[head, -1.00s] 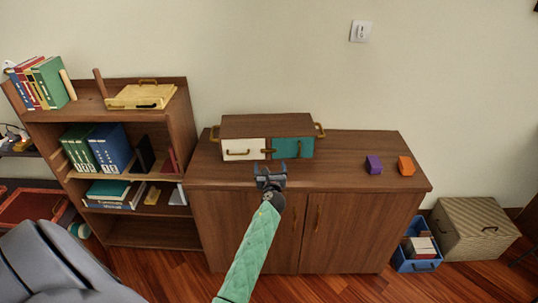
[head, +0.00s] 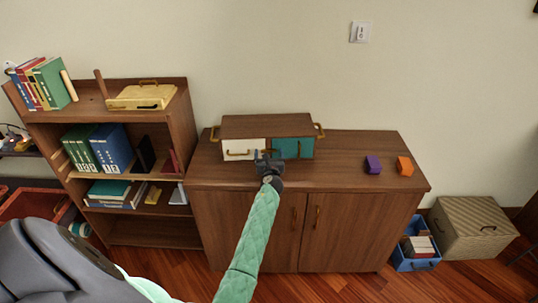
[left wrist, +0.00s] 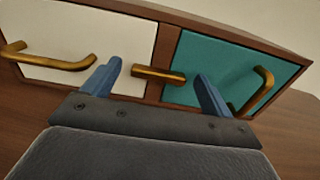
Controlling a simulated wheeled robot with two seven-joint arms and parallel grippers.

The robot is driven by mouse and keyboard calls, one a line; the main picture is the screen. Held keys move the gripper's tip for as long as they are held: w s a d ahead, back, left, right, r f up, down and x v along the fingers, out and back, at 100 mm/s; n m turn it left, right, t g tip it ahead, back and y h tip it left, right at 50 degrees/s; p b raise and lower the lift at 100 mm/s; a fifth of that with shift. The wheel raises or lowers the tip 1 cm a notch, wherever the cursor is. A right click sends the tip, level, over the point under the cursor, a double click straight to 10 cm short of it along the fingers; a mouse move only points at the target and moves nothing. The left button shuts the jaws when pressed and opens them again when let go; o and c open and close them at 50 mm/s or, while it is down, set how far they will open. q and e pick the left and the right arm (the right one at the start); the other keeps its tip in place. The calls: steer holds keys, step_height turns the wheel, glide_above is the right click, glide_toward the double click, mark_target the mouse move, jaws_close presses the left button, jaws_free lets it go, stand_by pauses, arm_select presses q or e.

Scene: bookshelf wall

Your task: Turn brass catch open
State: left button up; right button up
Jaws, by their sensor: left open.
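The brass catch (left wrist: 158,75) lies level across the divider between a white door (left wrist: 80,45) and a teal door (left wrist: 220,65) of a small brown cabinet (head: 268,125). My left gripper (head: 268,154) is open in front of the catch. In the left wrist view its blue fingertips (left wrist: 158,77) stand on either side of the catch, with a gap to each end. Whether they are at the catch's depth I cannot tell. In the head view the gripper partly hides the catch. My right gripper is not in view.
Brass handles stand out on the white door (left wrist: 55,60) and teal door (left wrist: 257,90), close to the fingers. The cabinet sits on a wide brown sideboard (head: 335,175). Purple (head: 373,166) and orange (head: 405,167) blocks lie to the right. A bookshelf (head: 150,150) stands at left.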

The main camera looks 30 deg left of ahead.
arm_select(q)
steer(key=c, duration=1)
